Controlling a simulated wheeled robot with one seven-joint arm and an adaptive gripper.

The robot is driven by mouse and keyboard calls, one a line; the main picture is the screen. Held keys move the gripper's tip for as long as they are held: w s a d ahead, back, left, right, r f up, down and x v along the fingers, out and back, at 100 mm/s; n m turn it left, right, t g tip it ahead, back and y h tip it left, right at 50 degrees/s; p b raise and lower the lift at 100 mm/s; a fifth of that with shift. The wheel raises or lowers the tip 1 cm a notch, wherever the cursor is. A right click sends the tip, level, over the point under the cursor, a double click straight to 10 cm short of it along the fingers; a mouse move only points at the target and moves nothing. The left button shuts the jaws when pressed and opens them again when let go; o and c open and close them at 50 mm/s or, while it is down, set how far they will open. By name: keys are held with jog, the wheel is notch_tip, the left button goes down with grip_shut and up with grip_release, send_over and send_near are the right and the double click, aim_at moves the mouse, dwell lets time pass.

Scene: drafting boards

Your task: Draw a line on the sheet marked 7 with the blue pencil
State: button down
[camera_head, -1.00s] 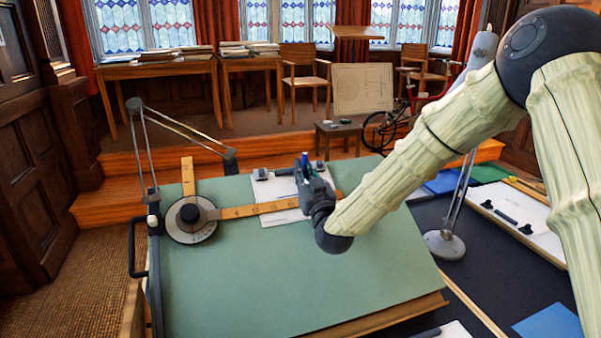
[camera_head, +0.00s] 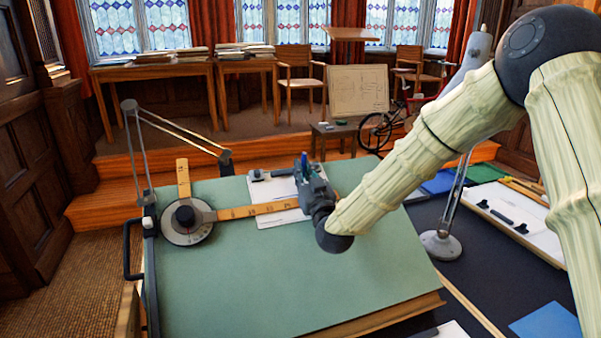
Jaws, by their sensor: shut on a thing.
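My gripper (camera_head: 304,180) is over the upper right part of the green drafting board (camera_head: 270,270). It is shut on the blue pencil (camera_head: 304,160), whose blue upper end sticks up above the jaws. The pencil's tip is hidden behind my gripper. A white sheet (camera_head: 265,190) lies on the board behind and to the left of my gripper, partly covered by it and by the wooden ruler. I cannot read any number on the sheet, and I cannot tell whether the pencil touches it.
A drafting machine with a round head (camera_head: 188,221) and wooden rulers (camera_head: 250,210) lies across the board. A second lamp base (camera_head: 440,245) and a white board (camera_head: 510,215) are at right.

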jog(key=shift+w+d+b, duration=0.25)
jog(key=shift+d, duration=0.35)
jog(key=shift+w+d+b, duration=0.2)
jog(key=shift+w+d, duration=0.1)
jog(key=shift+d, duration=0.35)
jog(key=shift+w+d+b, duration=0.25)
jog(key=shift+d, duration=0.35)
dwell(1.7)
jog(key=shift+r, duration=0.1)
jog(key=shift+s+d+r+p, duration=0.15)
jog(key=shift+s+r+p, duration=0.2)
jog(key=shift+r, duration=0.35)
jog(key=shift+s+d+r+p, duration=0.2)
jog(key=shift+s+r, duration=0.25)
jog(key=shift+r, duration=0.2)
jog(key=shift+s+d+r+p, duration=0.1)
jog(key=shift+s+r+p, duration=0.25)
jog(key=shift+r, duration=0.35)
notch_tip(320, 180, up, 7)
jog(key=s+d+p, duration=0.1)
jog(key=s+p, duration=0.1)
jog(key=p, duration=0.1)
jog(key=shift+s+r, duration=0.15)
jog(key=shift+s, duration=0.1)
dwell(0.4)
